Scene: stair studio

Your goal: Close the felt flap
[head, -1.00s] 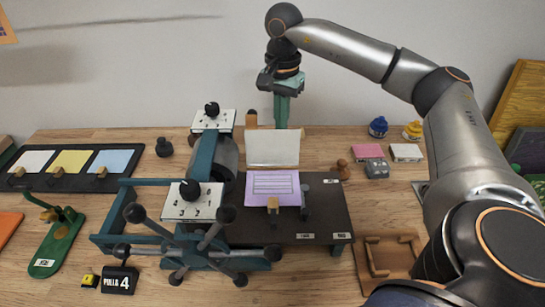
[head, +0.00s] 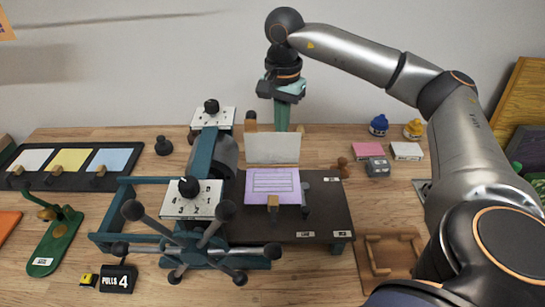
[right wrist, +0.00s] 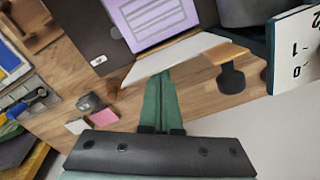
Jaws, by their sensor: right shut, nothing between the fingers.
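The felt flap (head: 272,148) is a pale panel standing raised at the back end of the dark press bed (head: 325,212). A lilac printed sheet (head: 270,186) lies flat on the bed in front of it. My right gripper (head: 282,126) points down just behind the flap, its green fingers shut and empty. In the right wrist view, the fingers (right wrist: 160,74) reach to the flap's pale edge (right wrist: 180,57). I cannot tell whether they touch it. The fingertips are partly hidden by the flap in the head view. My left gripper is not in view.
The press roller (head: 225,155) and spoked wheel (head: 200,240) stand left of the bed. A wooden knob (head: 343,167), pink block (head: 368,150) and ink bottles (head: 378,125) are to the right. A wooden-handled post (head: 251,120) stands behind the flap.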

